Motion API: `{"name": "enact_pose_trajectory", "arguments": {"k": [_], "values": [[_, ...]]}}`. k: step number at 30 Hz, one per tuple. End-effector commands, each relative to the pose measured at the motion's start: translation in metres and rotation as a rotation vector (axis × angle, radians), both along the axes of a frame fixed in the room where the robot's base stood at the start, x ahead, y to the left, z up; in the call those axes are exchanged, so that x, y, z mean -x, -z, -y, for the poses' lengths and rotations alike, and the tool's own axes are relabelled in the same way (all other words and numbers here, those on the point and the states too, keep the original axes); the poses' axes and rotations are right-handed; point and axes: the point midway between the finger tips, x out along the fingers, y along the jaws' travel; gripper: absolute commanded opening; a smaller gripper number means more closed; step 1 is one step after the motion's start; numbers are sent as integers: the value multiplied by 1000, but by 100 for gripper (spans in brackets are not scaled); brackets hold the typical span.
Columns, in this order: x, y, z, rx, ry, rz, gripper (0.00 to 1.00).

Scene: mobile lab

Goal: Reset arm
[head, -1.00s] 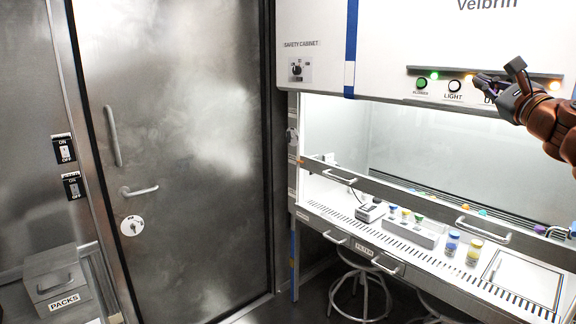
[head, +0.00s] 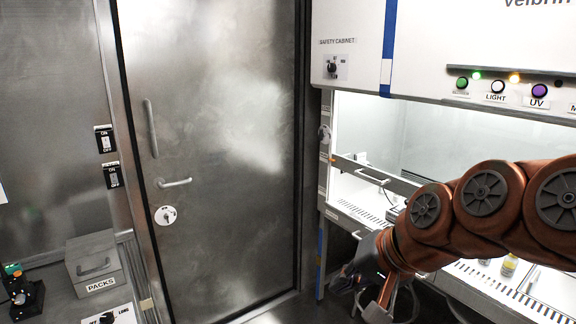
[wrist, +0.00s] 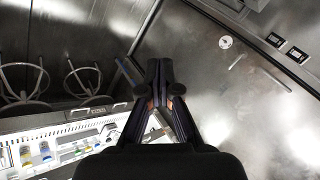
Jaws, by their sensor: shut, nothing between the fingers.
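My reddish-brown arm (head: 480,205) reaches in from the right in the head view and bends down in front of the safety cabinet (head: 440,50). My gripper (wrist: 159,75) is shut and empty in the centre of the wrist view, its dark fingers together. In the head view it hangs low before the cabinet's left front corner, partly hidden by the arm. It appears apart from the cabinet and the metal door (head: 220,130).
The purple UV button (head: 539,90), white light button (head: 498,86) and green button (head: 462,83) line the cabinet front. Vials (head: 508,266) stand inside. Stools (wrist: 85,80) show in the wrist view. A PACKS box (head: 94,263) sits at lower left.

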Motion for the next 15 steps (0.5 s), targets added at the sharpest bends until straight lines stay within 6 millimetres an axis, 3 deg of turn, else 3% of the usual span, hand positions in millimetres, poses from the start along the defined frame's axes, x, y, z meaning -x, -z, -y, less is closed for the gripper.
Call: {"name": "enact_pose_trajectory", "arguments": {"k": [1,6,10,15], "values": [[20,25,4,76,-42,-46,0],[93,95,31,297,-182,-219,0],[146,132,58,418,-267,-354,0],[193,155,83,503,-334,-480,0]]}}
